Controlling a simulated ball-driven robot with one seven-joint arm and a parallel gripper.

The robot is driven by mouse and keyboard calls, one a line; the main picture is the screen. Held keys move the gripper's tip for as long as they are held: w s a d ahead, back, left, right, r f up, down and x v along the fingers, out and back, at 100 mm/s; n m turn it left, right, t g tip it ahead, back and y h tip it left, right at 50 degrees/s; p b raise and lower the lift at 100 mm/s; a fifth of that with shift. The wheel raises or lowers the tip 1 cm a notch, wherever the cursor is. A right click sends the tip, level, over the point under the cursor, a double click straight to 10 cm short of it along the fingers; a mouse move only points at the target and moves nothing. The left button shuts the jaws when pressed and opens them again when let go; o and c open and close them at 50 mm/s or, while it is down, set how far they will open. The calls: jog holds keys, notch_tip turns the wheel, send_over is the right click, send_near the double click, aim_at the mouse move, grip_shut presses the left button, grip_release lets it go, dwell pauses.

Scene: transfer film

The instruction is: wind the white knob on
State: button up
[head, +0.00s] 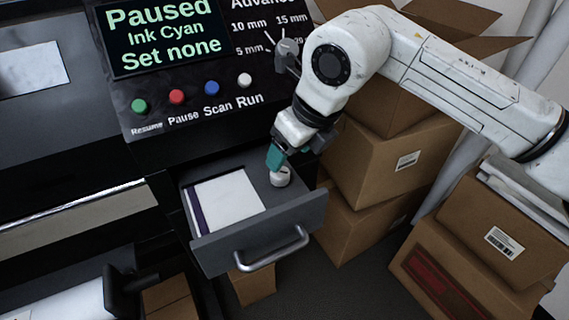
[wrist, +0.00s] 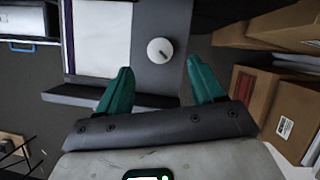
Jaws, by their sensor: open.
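A white round knob (head: 281,177) with a dark mark on top lies in the right part of an open grey drawer (head: 222,254). In the wrist view the knob (wrist: 160,50) shows just beyond and between my fingertips. My gripper (head: 276,158) points down close above the knob, with its teal fingers apart. In the wrist view my gripper (wrist: 159,68) is open and nothing is between its fingers. Whether a finger touches the knob cannot be told. A grey dial (head: 287,48) with mm marks sits on the control panel (head: 190,112), partly beside my arm.
White sheets (head: 230,200) lie in the drawer left of the knob. The panel's screen (head: 165,35) reads Paused, Ink Cyan, Set none. Green, red, blue and white buttons (head: 245,80) sit below it. Cardboard boxes (head: 385,150) stack close on the right. A metal handle (head: 270,252) fronts the drawer.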

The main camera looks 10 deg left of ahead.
jog(key=shift+v, duration=1.8)
